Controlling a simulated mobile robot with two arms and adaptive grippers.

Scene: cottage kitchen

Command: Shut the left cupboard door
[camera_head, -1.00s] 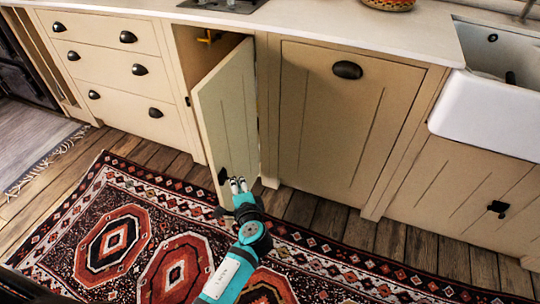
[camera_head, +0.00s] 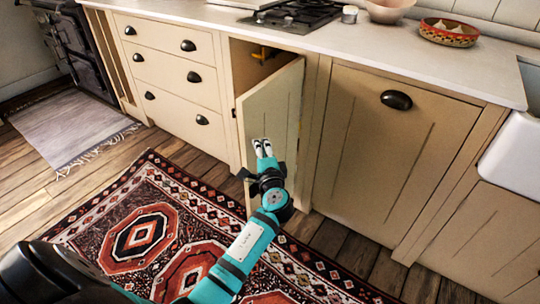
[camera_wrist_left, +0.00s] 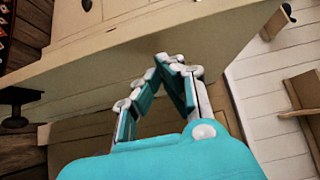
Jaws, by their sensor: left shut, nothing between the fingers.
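The left cupboard door (camera_head: 272,105) is a cream planked panel. It stands partly open, swung out toward me, with the dark cupboard inside showing above and left of it. My left gripper (camera_head: 262,145) is shut and empty, in front of the door's lower part in the head view. In the left wrist view, the shut fingertips (camera_wrist_left: 172,62) point at a beige panel's edge, with a black knob (camera_wrist_left: 15,110) at left. I cannot tell whether the fingers touch the door. My right gripper is not in view.
Drawers (camera_head: 168,62) with black cup handles stand left of the opening, and a closed cream front (camera_head: 375,150) stands right. The worktop (camera_head: 350,48) runs above, with a hob and bowls. A patterned rug (camera_head: 150,215) covers the floor in front.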

